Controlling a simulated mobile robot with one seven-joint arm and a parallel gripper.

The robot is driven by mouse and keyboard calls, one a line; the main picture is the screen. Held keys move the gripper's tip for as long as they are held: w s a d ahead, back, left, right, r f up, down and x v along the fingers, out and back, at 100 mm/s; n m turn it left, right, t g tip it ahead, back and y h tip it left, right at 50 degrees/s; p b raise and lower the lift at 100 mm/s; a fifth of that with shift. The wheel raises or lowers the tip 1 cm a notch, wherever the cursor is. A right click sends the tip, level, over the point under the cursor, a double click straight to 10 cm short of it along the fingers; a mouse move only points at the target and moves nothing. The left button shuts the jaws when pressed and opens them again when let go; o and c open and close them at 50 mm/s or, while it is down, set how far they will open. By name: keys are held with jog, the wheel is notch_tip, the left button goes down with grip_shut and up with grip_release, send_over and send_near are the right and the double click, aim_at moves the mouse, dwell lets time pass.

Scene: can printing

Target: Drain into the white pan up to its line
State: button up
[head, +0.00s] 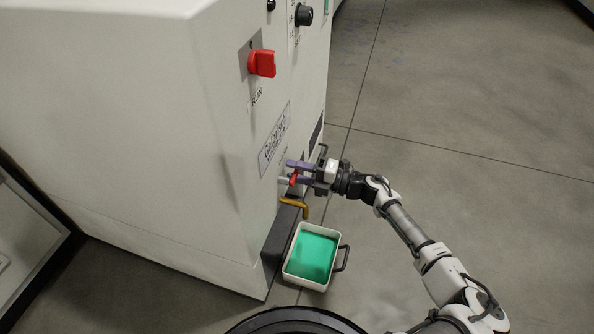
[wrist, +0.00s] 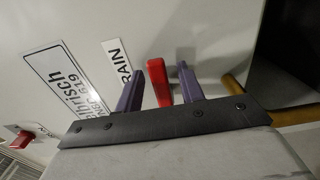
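The white pan (head: 290,276) sits on the floor beside the machine, holding green liquid (head: 312,254). Its white inner rim shows above the liquid; I cannot make out the line. A brass drain spout (head: 298,203) sticks out above the pan's far end; I cannot make out a stream from it. My gripper (head: 292,171) is at the machine's side, at the red drain handle (head: 293,180). In the wrist view the red handle (wrist: 159,84) stands between the two purple fingers, with a gap visible on each side. The gripper is open around it.
The white machine (head: 215,180) fills the left, with a red RUN switch (head: 262,63) and a black knob (head: 304,15) higher up. A DRAIN label (wrist: 118,62) is beside the handle. The pan has a dark handle (head: 343,259) on its right. The floor to the right is clear.

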jog(key=p+v, duration=0.1)
jog(key=v, duration=1.2)
jog(key=shift+d, duration=0.35)
jog(key=shift+s, duration=0.15)
